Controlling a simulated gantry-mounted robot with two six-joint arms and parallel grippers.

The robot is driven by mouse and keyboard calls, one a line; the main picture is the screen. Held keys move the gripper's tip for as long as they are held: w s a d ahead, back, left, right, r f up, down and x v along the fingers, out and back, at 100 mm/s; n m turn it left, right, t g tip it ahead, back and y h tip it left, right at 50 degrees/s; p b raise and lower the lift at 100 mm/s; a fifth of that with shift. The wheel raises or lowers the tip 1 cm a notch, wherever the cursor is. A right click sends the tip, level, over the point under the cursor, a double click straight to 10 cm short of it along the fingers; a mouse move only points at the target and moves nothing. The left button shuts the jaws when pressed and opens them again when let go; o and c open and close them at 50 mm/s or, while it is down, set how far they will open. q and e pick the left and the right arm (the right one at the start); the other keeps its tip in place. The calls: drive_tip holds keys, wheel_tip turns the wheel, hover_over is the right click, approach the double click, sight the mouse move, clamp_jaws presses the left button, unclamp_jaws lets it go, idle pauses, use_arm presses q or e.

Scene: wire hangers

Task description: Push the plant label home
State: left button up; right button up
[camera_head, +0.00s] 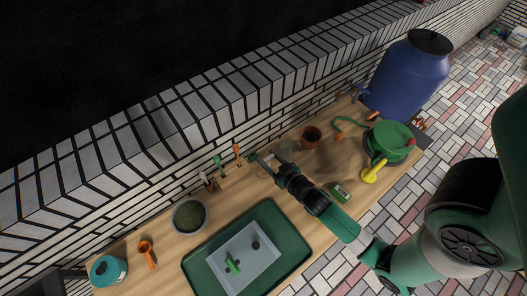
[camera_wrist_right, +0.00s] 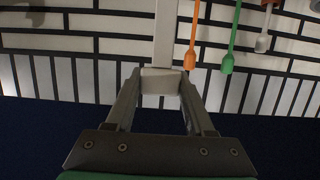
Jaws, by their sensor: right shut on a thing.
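In the right wrist view a pale, flat strip, which looks like the plant label (camera_wrist_right: 166,35), stands upright between the fingers of my right gripper (camera_wrist_right: 160,88). My left gripper is not in view.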

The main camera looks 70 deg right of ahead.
drive_tip(key=shift+r+p, duration=2.4)
drive_tip(key=shift+r, duration=0.2)
drive_tip(key=shift+f, duration=0.1)
